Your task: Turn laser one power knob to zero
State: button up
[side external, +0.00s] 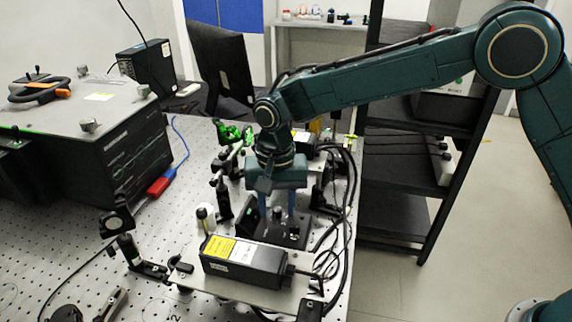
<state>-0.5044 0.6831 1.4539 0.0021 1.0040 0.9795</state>
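My gripper (278,212) points down over a small black control box (292,238) on the optical bench. Its two blue fingers are spread apart, one to each side. A small dark knob (278,214) seems to stand on the box between or just below the fingertips. I cannot tell whether the fingers touch it, and its setting is too small to read. A black laser housing (262,265) with yellow and white labels lies in front of the box. I cannot read which laser it is.
Black cables (345,205) run along the right of the box. Optic posts (222,195) stand close on the left, with a mirror mount (125,245) farther left. A large dark instrument (95,140) fills the back left. Black shelving (400,190) stands beyond the bench on the right.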

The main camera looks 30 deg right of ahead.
grip_shut()
jog(key=shift+n, duration=0.5)
jog(key=n, duration=1)
jog(key=shift+r+n, duration=0.1)
jog(key=shift+n, duration=0.3)
grip_release()
